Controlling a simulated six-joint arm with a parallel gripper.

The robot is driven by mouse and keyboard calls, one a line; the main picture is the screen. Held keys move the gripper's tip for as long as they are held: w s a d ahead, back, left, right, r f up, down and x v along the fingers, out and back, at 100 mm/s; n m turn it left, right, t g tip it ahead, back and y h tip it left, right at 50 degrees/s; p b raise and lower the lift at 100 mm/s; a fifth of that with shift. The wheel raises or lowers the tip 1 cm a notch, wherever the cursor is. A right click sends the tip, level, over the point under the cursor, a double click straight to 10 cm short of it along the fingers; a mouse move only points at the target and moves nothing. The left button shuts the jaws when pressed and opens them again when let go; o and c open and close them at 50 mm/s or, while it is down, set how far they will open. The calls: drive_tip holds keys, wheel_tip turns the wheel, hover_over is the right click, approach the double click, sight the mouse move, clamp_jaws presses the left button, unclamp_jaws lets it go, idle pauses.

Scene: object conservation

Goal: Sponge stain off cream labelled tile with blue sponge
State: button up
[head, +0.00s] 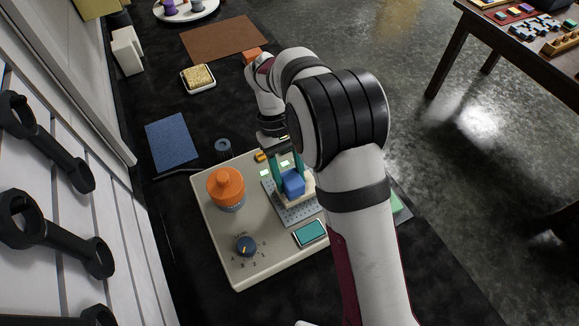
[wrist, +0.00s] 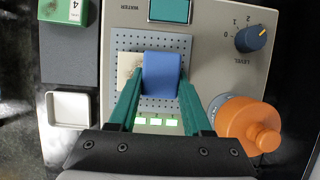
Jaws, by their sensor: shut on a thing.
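The blue sponge (head: 293,183) is between the two green fingers of my gripper (head: 290,171), which is shut on it. It also shows in the wrist view (wrist: 161,75). A cream tile (wrist: 127,72) lies on a grey perforated plate (wrist: 180,43), partly under or behind the sponge. I cannot tell from these views whether the sponge touches the tile. The tile's label and any stain are not visible; the sponge and fingers cover part of it.
The plate is on a cream machine (head: 225,262) with an orange-topped part (head: 226,183), a level dial (head: 246,246) and a teal water panel (head: 311,233). A green block marked 4 (wrist: 65,10) and a small white tray (wrist: 68,109) are beside it. A blue cloth (head: 171,141) lies on the dark counter.

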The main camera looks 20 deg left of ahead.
drive_tip(key=shift+w+d+f, duration=0.2)
drive_tip(key=shift+f, duration=0.2)
drive_tip(key=shift+w+d, duration=2.4)
drive_tip(key=shift+d, duration=0.05)
drive_tip(key=shift+s+a, duration=2.6)
drive_tip(key=shift+r, duration=4.05)
